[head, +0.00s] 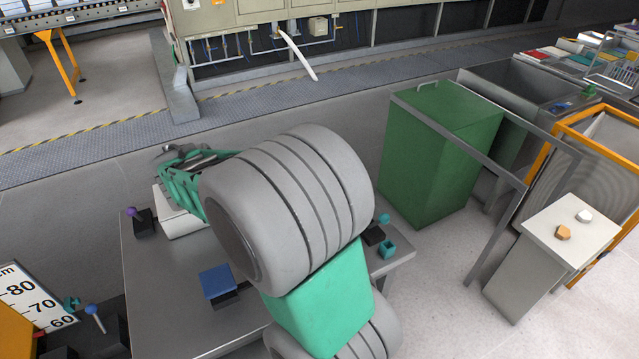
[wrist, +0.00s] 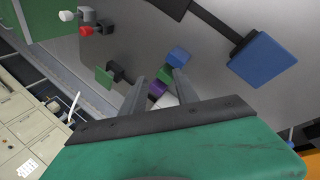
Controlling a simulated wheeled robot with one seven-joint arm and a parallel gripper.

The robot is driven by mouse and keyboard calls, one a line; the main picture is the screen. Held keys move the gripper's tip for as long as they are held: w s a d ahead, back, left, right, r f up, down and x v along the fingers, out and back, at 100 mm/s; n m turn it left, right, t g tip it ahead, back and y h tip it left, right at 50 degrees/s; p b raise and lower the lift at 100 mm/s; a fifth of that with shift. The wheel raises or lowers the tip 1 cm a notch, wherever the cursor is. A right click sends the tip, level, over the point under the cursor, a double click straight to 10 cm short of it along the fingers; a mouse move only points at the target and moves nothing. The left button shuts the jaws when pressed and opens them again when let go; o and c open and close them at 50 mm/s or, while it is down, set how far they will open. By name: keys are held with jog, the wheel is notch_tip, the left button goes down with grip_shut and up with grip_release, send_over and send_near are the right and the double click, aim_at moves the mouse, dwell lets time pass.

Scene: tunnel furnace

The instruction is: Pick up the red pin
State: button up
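A small red piece (wrist: 86,30), likely the red pin, shows at the upper left of the wrist view, beside a dark block on the grey table (wrist: 150,40). It is too small to make out its full shape. My gripper (wrist: 158,77) is open, its two grey fingers apart. It points to the right of and below the red piece in that view, clear of it. Blue, green, purple and white blocks show beyond and between the fingers; I see no grip on them.
The table (head: 160,300) carries a blue square piece (head: 217,281), a purple ball on a black block (head: 131,212) and a teal cube (head: 388,248). A green bin (head: 440,150) stands behind right. A pedestal (head: 530,270) stands at the right, with open floor between.

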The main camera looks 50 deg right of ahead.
jog(key=w+d+f+n+g+h, duration=0.1)
jog(key=d+f+n+h, duration=0.1)
jog(key=d, duration=0.4)
jog(key=w+d+f+n+g+h+p, duration=0.1)
jog(key=d+f+n+g+h, duration=0.1)
jog(key=d+f+n, duration=0.3)
jog(key=w+d+f+n+g+h+p, duration=0.1)
jog(key=d+f+n+h, duration=0.3)
jog(key=d, duration=0.5)
jog(key=shift+w+f, duration=0.1)
jog(key=shift+f, duration=0.05)
jog(key=shift+g, duration=0.3)
jog(key=p+x, duration=0.2)
jog(key=x, duration=0.6)
jog(key=shift+w+d+r, duration=0.1)
jog(key=shift+w+r, duration=0.05)
jog(key=shift+r, duration=0.05)
jog(key=shift+h, duration=0.3)
jog(key=shift+c, duration=0.6)
grip_shut()
